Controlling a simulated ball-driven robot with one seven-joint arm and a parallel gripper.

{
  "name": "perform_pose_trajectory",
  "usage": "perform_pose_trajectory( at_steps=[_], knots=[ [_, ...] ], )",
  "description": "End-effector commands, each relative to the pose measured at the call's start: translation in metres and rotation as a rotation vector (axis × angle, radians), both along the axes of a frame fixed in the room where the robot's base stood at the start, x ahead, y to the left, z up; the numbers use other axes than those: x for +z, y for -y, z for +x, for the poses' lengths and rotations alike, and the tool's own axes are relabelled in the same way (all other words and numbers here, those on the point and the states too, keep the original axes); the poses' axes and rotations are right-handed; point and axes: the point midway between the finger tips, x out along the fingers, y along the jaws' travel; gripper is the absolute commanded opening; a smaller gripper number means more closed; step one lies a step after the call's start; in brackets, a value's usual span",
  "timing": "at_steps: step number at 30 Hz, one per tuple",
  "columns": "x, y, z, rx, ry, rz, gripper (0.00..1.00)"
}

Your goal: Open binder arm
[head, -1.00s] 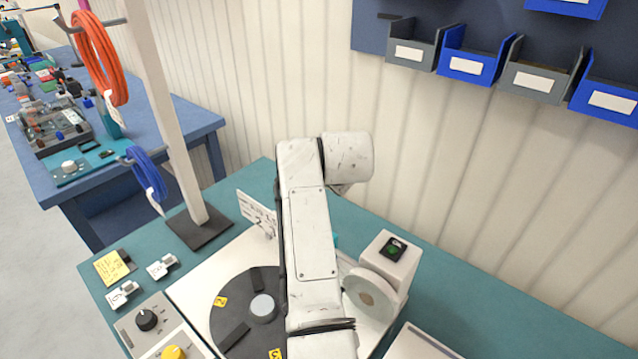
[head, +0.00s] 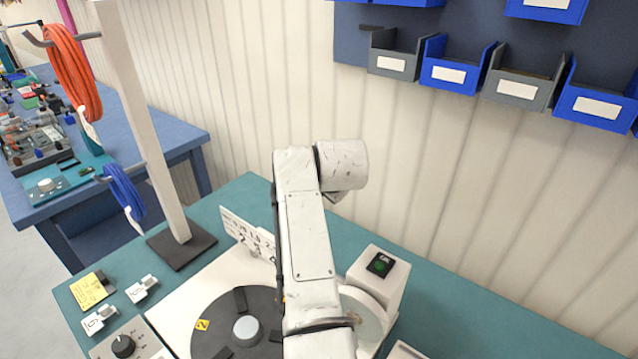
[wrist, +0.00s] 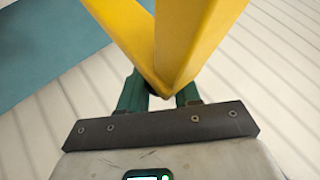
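In the wrist view a yellow angled piece (wrist: 205,40), shaped like a V, fills the top middle, with its tip near my gripper (wrist: 161,92). Two dark green finger parts show on either side of that tip. The yellow piece covers the rest, so I cannot tell whether it is held or only in front. I cannot tell if it is the binder arm. In the head view my arm hides my gripper and part of the white bench machine, whose box (head: 377,285) carries a green button. A dark round plate (head: 225,310) with a yellow number tag lies left of my arm.
A white post (head: 140,120) bears an orange cable coil (head: 76,78) and a blue coil (head: 125,190). Blue and grey bins (head: 455,68) hang on the wall. A knob panel (head: 125,347) sits at the front left. The teal bench (head: 490,325) is clear at the right.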

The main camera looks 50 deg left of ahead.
Motion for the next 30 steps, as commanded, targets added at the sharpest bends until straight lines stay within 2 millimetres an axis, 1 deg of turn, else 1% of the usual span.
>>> perform_pose_trajectory(
  at_steps=[1,6,7,16,20,26,30],
  knots=[
    [-0.001,0.002,0.003,-0.004,0.003,-0.002,0.36],
    [-0.001,0.002,0.002,-0.003,0.001,-0.002,0.52],
    [-0.001,0.001,0.001,-0.003,0.000,-0.002,0.54],
    [0.000,0.001,0.000,-0.001,-0.001,-0.001,0.54],
    [0.005,0.005,-0.002,0.000,0.000,0.000,0.54],
    [0.019,0.020,-0.009,-0.002,0.001,0.001,0.54],
    [0.032,0.033,-0.015,-0.002,0.000,0.002,0.54]
  ],
)
